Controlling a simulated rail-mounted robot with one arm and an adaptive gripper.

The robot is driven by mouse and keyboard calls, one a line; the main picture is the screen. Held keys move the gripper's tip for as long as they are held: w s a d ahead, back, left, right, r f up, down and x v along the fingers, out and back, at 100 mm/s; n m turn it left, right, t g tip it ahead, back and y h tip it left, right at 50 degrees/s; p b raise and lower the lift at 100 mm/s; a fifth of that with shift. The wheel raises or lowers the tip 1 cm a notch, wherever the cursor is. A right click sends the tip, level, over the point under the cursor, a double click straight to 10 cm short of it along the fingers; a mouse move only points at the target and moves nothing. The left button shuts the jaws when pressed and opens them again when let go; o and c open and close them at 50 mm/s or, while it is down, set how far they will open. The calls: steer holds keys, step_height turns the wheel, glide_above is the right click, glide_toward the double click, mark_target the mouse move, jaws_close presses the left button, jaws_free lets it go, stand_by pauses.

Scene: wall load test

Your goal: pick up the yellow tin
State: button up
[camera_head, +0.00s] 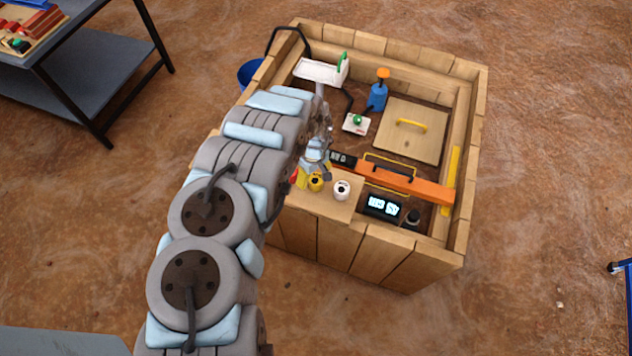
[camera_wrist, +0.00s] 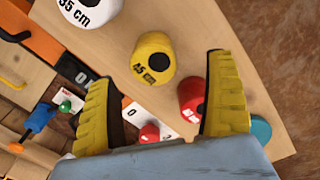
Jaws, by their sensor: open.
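The yellow tin (camera_wrist: 153,58) has a dark round top and black print ending in "5 cm". It stands on a pale wooden board (camera_wrist: 215,25). In the head view the yellow tin (camera_head: 316,183) is at the front left of the wooden crate, close to my gripper (camera_head: 314,165). In the wrist view my gripper (camera_wrist: 160,82) is open, its two yellow ribbed fingers spread apart. The tin shows in the gap between them, towards the fingertips, with no visible contact. The exact distance to it cannot be told.
A white tin (camera_wrist: 85,10) marked "35 cm" and a red tin (camera_wrist: 191,97) flank the yellow one. A teal item (camera_wrist: 261,128) is by the right finger. An orange beam (camera_head: 408,181), a display (camera_head: 383,206) and the crate's walls (camera_head: 478,100) are nearby.

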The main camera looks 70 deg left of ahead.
mark_target(316, 178)
steer(key=shift+f, duration=0.7)
steer(key=shift+w+a+f, duration=0.2)
steer(key=shift+f, duration=0.3)
steer(key=shift+w+f+b, duration=0.15)
steer(key=shift+f+b, duration=0.25)
steer(key=shift+f, duration=1.25)
steer(key=c, duration=1.4)
